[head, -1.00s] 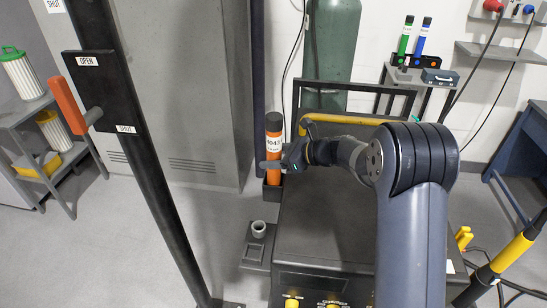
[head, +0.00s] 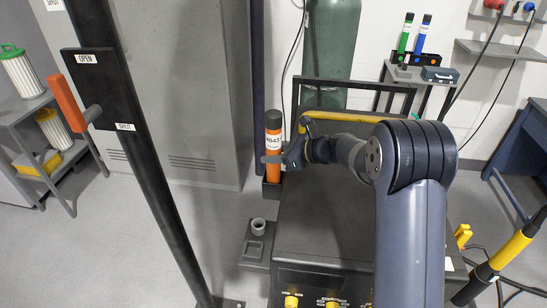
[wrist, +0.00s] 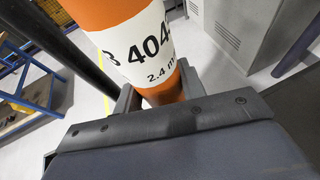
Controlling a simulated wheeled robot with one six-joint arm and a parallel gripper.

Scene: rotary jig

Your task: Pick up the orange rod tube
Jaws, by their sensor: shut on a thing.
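The orange rod tube (head: 273,170) stands upright, with a dark cap and a white label, left of the dark machine in the head view. Its lower end is at the dark holder (head: 272,191); I cannot tell whether it is still inside. My gripper (head: 273,160) is shut on the tube from the right, just below the label. In the wrist view the tube (wrist: 100,12) rises between the two fingers of my gripper (wrist: 158,93), and its label shows large digits.
A dark machine (head: 320,220) lies under my arm, with a yellow bar (head: 345,116) along its back. A black post with an orange lever (head: 67,105) stands at left. A small cup (head: 258,226) sits in front of the holder. Green and blue tubes (head: 421,35) stand at the back right.

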